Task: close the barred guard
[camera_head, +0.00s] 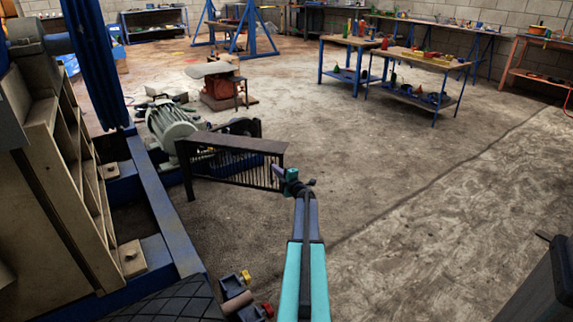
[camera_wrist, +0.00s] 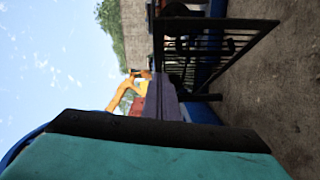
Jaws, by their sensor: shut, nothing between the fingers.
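The barred guard (camera_head: 235,144) is a dark metal frame with a solid top and upright bars. In the head view it stands out over the floor from the blue machine frame, in front of the motor and a dark wheel. My gripper (camera_head: 280,176) is shut and empty at the guard's right end, very close to it. I cannot tell whether they touch. In the wrist view the guard (camera_wrist: 222,24) shows sideways at the upper right, with its bars below the rail. My teal and purple arm parts fill the lower part, and the fingertips are not clear there.
The grey motor (camera_head: 173,122) sits behind the guard, beside the blue machine frame (camera_head: 165,205) at the left. A bench (camera_head: 420,62) with small items stands at the back right.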

